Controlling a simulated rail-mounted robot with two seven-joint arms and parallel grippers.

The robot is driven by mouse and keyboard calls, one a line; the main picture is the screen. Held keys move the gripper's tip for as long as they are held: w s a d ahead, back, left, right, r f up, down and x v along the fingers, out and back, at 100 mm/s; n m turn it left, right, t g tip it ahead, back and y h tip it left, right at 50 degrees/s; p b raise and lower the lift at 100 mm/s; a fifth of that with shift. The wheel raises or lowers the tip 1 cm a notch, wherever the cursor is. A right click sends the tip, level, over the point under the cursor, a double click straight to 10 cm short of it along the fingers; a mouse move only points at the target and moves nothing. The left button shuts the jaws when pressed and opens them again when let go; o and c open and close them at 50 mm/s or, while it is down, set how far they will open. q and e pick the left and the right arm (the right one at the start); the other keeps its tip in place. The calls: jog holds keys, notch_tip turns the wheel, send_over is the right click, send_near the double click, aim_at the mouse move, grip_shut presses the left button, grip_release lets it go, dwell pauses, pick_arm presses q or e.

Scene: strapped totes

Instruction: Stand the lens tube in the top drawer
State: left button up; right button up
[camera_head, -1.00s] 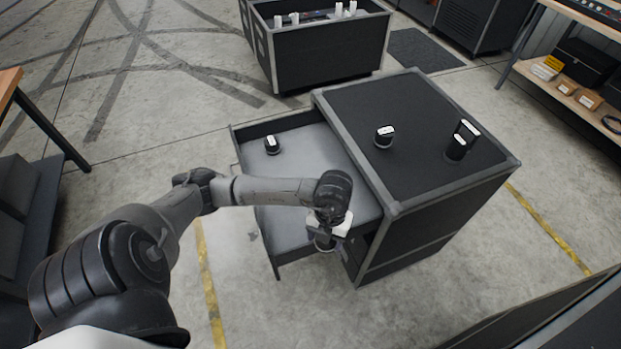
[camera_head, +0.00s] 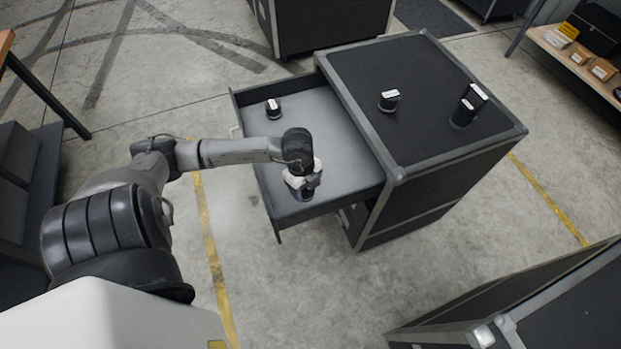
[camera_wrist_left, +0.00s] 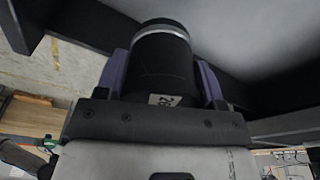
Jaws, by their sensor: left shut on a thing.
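My left gripper (camera_head: 304,183) is shut on the lens tube (camera_head: 307,195), a dark cylinder mostly hidden under the gripper in the head view. In the left wrist view the black tube (camera_wrist_left: 165,60) with a silver ring and a small white label sits between the purple finger pads of the gripper (camera_wrist_left: 162,78). The top drawer (camera_head: 318,112) is pulled out to the left of the black cabinet. The tube is over the drawer's near end, close to its near wall. I cannot tell whether it touches the drawer floor. My right gripper is not in view.
A small black item with a white top (camera_head: 273,109) stands at the drawer's far end. On the cabinet top (camera_head: 400,62) stand a similar short item (camera_head: 389,100) and a taller dark one (camera_head: 468,106). The drawer's middle is clear. Another dark case (camera_head: 560,310) is at lower right.

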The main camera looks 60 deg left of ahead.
pick_arm(q)
jog(key=w+a+f, duration=0.1)
jog(key=a, duration=0.1)
jog(key=w+a+f, duration=0.2)
jog(key=shift+w+f+b, duration=0.15)
jog(key=shift+w+b, duration=0.15)
jog(key=shift+b, duration=0.1)
jog(key=shift+f+b, duration=0.35)
jog(key=shift+f, duration=1.6)
jog(key=shift+f, duration=0.1)
jog(key=o, duration=1.1)
